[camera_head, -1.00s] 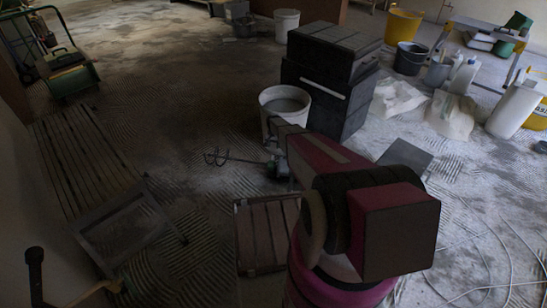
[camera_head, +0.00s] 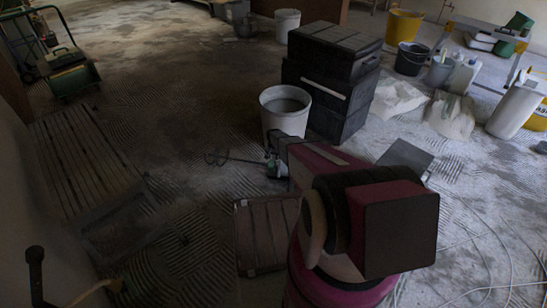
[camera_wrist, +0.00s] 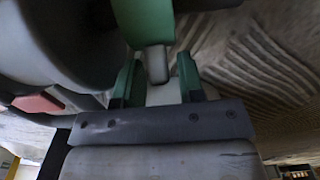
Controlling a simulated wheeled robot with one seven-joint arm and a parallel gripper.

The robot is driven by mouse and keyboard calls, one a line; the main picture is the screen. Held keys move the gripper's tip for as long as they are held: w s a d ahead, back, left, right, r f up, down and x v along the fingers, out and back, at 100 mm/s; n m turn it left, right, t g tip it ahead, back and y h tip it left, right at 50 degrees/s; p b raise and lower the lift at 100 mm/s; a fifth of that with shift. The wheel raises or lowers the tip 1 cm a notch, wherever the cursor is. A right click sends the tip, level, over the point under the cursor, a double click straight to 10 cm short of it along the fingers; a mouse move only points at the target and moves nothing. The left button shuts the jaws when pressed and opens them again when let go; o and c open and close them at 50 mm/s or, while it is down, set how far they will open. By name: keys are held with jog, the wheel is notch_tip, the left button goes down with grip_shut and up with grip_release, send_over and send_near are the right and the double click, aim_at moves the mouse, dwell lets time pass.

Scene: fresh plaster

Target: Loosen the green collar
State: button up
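A green part (camera_wrist: 145,20), which looks like the collar, comes down from the top of the wrist view, with a short grey stub (camera_wrist: 157,65) below it. My gripper (camera_wrist: 157,72) points at it, with one green finger on each side of the stub. The fingers stand apart, and gaps seem to show beside the stub. I cannot tell whether the collar itself is touched. In the head view my gripper end (camera_head: 277,160) is small, beside a green-and-grey tool with a thin dark rod (camera_head: 235,159), left of my arm. The collar cannot be made out there.
A white bucket of grey material (camera_head: 285,108) stands just behind my gripper, with stacked black boxes (camera_head: 330,75) to its right. A brown slatted panel (camera_head: 263,235) lies in front. Slatted boards (camera_head: 85,160) lie at left. Cables cross the floor at right.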

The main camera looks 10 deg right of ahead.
aim_at(273, 158)
grip_shut()
jog(key=shift+s, duration=0.1)
jog(key=t, duration=0.1)
jog(key=s+r+t+h, duration=0.1)
jog(key=t, duration=0.1)
jog(key=shift+s+a+r+t, duration=0.25)
jog(key=shift+s+a+t, duration=0.05)
jog(key=shift+s+a, duration=0.05)
jog(key=shift+s+a+r+t+h, duration=0.25)
jog(key=shift+s+t+h, duration=0.3)
jog(key=shift+t, duration=0.55)
jog(key=shift+s+a+r+t+h, duration=0.15)
jog(key=shift+s+t+h, duration=0.35)
jog(key=shift+t, duration=0.6)
jog(key=shift+a+t+h, duration=0.1)
jog(key=shift+t+h, duration=0.15)
jog(key=shift+t, duration=0.15)
jog(key=shift+o, duration=1.6)
grip_release()
